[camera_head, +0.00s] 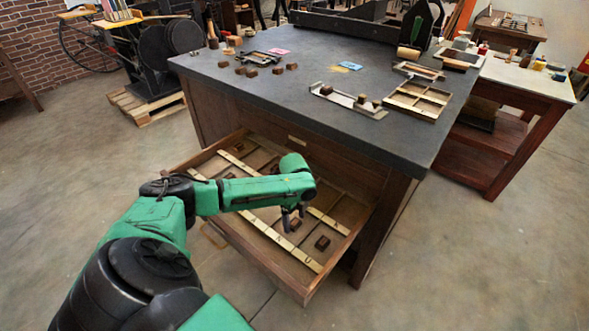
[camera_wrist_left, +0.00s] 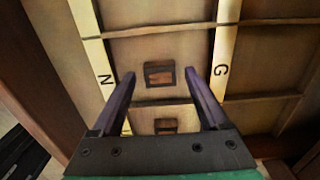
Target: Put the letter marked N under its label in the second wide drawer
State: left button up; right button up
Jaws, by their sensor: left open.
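The open wide drawer (camera_head: 284,265) has pale label strips and several compartments. In the left wrist view, a strip marked N (camera_wrist_left: 105,79) is at left and a strip marked G (camera_wrist_left: 220,70) at right. A small dark letter block (camera_wrist_left: 159,74) lies in the compartment between them, just beyond my fingertips; its letter cannot be read. A second block (camera_wrist_left: 165,126) lies nearer, between my fingers in the picture. In the head view, blocks (camera_head: 322,243) show in the drawer near my left gripper (camera_head: 292,215), which is open, empty and points down. My right gripper is not in view.
The dark tabletop (camera_head: 330,90) above the drawer holds several loose blocks (camera_head: 259,60), a metal composing tray (camera_head: 348,101) and a wooden case (camera_head: 417,100). The table edge overhangs the drawer's back. The drawer's side walls (camera_head: 342,250) stand close to my gripper.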

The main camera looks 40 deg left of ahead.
aim_at(295, 222)
pick_arm(q)
notch_tip(295, 222, up, 12)
jog(key=shift+p, duration=0.45)
jog(key=shift+f, duration=0.1)
